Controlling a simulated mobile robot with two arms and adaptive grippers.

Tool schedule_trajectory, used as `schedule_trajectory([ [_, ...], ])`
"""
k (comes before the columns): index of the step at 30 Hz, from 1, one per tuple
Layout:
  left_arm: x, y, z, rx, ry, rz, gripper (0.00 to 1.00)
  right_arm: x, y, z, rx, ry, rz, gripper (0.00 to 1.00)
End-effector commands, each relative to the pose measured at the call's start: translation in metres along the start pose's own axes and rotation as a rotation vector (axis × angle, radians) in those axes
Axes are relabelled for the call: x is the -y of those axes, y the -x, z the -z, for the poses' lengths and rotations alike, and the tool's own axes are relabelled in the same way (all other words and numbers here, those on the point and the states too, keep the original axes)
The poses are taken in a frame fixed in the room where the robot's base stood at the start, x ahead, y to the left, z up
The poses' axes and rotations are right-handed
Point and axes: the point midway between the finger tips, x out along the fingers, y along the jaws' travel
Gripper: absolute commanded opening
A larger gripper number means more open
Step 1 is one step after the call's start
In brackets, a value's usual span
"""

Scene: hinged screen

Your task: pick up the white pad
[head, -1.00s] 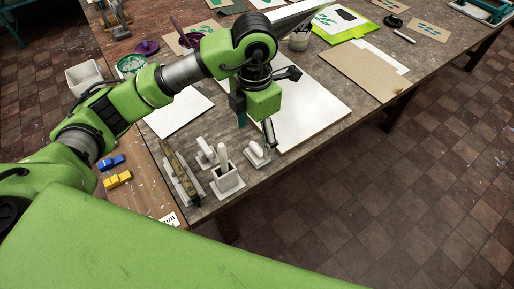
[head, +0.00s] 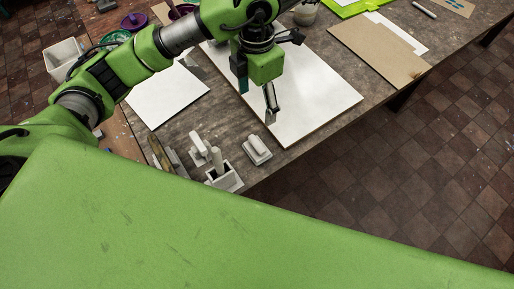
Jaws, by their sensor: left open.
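The white pad (head: 257,149), a small block with a raised grip on top, sits on the table near its front edge, just below the large white board. My left gripper (head: 285,79) is above the white board, up-picture from the pad and apart from it. Its fingers are spread wide and nothing shows between them. The pad is in full view. My right gripper is not in view.
Left of the pad stand a white holder (head: 227,183) with an upright handle and another white handled tool (head: 198,150). A white board (head: 325,95) lies beyond, with a brown board (head: 378,55) to its right. Bare floor lies past the table edge.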

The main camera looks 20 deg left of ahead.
Motion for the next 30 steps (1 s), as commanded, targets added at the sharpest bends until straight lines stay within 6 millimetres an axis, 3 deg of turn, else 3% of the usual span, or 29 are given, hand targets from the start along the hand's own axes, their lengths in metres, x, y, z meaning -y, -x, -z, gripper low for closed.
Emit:
schedule_trajectory([
  [8,0.000,-0.046,0.000,0.000,0.000,0.000,0.69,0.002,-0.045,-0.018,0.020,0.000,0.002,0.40],
  [15,0.000,-0.073,0.000,0.001,0.000,0.000,0.69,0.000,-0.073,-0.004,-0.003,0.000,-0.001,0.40],
  [20,0.000,-0.083,0.001,-0.004,0.001,0.003,0.69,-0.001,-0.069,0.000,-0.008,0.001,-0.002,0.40],
  [30,0.000,-0.143,0.001,-0.004,0.002,0.003,0.69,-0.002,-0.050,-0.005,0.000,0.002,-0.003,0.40],
])
